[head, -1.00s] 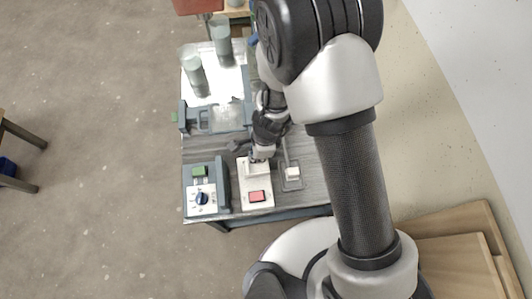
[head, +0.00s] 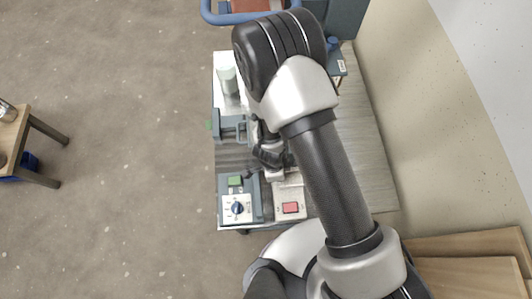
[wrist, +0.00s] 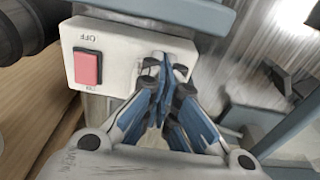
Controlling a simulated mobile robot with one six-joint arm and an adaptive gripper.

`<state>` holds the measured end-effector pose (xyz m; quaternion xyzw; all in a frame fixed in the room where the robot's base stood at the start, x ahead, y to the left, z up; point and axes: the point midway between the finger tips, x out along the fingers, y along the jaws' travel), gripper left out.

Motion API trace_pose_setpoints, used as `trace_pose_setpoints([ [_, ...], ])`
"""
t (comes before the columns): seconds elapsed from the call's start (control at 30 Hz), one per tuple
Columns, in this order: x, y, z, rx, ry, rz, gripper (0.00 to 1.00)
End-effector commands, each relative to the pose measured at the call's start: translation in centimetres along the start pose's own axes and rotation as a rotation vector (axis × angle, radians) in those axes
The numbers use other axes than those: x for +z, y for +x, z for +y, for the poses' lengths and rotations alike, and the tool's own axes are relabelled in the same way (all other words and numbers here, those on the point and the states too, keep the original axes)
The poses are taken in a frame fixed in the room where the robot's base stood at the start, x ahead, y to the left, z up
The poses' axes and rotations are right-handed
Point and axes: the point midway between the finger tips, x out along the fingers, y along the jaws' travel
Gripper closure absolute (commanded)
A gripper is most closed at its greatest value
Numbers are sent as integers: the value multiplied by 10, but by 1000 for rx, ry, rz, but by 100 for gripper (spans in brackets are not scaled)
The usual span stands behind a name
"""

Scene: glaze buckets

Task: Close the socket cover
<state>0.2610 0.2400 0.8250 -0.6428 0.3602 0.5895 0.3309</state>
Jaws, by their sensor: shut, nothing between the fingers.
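A cream socket box (head: 288,190) with a red switch (head: 290,207) stands on the bench, at the right of the blue-grey dial box. In the wrist view the box (wrist: 120,48) lies at the upper left, its red switch (wrist: 88,67) beside the word OFF. My gripper (wrist: 160,72) is shut and empty, its fingertips in front of the box's right part. I cannot tell whether they touch it. In the head view my gripper (head: 275,175) is at the box's far left side. The socket cover is not clearly visible; fingers and arm hide that area, so its position cannot be told.
The dial box (head: 238,200) with a green switch stands close left of the socket box. A blue-grey fixture (head: 230,128) and a pale cylinder (head: 228,80) are farther back.

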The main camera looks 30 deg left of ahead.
Motion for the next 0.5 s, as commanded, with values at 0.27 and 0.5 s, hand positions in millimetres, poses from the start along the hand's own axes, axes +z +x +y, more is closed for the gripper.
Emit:
trace_pose_setpoints([
  [0.27, -5, 2, 4, 0, -1, 18, 100],
  [0.5, -5, 2, 4, 0, -1, 17, 100],
])
